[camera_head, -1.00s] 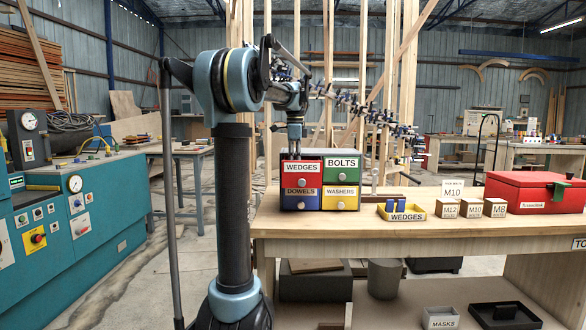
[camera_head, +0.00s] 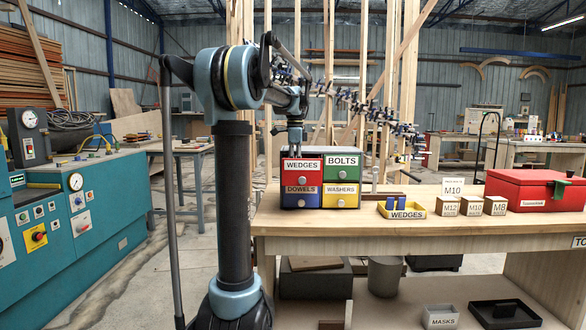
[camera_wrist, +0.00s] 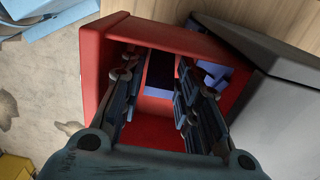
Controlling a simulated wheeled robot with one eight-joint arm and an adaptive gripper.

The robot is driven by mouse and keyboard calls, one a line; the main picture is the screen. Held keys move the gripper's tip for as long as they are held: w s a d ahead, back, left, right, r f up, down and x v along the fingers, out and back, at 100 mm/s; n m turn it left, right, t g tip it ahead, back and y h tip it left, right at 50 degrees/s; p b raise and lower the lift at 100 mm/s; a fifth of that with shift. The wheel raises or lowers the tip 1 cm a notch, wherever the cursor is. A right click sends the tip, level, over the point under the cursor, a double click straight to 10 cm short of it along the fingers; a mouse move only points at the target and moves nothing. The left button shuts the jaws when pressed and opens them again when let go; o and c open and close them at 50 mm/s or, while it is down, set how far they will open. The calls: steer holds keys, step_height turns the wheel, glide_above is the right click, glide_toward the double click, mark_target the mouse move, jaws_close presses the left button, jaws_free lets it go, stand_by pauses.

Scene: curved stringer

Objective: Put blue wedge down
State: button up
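The red WEDGES drawer (camera_head: 302,166) is pulled out of the small cabinet on the bench. In the wrist view, its open red box (camera_wrist: 92,70) is below my gripper (camera_wrist: 160,75). A dark blue wedge (camera_wrist: 161,70) shows between the fingers, with gaps at its sides, and seems to lie in the drawer. Other blue wedge shapes (camera_wrist: 212,74) lie beside the right finger. The fingers stand apart and look open. In the head view, my gripper (camera_head: 292,152) points down at the drawer; its tips are hard to make out.
The grey cabinet top (camera_wrist: 270,90) is close on the right in the wrist view. On the bench (camera_head: 350,222), a yellow WEDGES tray (camera_head: 405,214) holds blue wedges. Small labelled boxes (camera_head: 474,206) and a red toolbox (camera_head: 530,190) stand farther right.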

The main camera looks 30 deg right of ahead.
step_height(320, 180, up, 13)
stand_by(0.8)
steer(key=shift+a+r, duration=0.1)
steer(key=shift+a, duration=0.05)
steer(key=s+a+f+n, duration=0.2)
steer(key=a+f+n, duration=0.25)
steer(key=a, duration=0.35)
steer(key=s+a+f+n+t, duration=0.1)
steer(key=s+a+f+n, duration=0.15)
steer(key=a+f, duration=0.4)
steer(key=s+a+f+n, duration=0.2)
steer(key=a+f+n, duration=0.15)
steer(key=a, duration=0.55)
steer(key=s+a+f+n, duration=0.4)
steer(key=s+a+f, duration=0.1)
steer(key=f, duration=0.4)
steer(key=s+a+f+n, duration=0.5)
steer(key=s+f, duration=0.1)
steer(key=f, duration=0.3)
steer(key=s+a+f+n+t, duration=0.1)
steer(key=s+a+f+n, duration=0.4)
steer(key=f, duration=0.4)
steer(key=shift+s+a+f, duration=0.15)
steer(key=shift+s+a, duration=0.1)
steer(key=shift+s, duration=0.6)
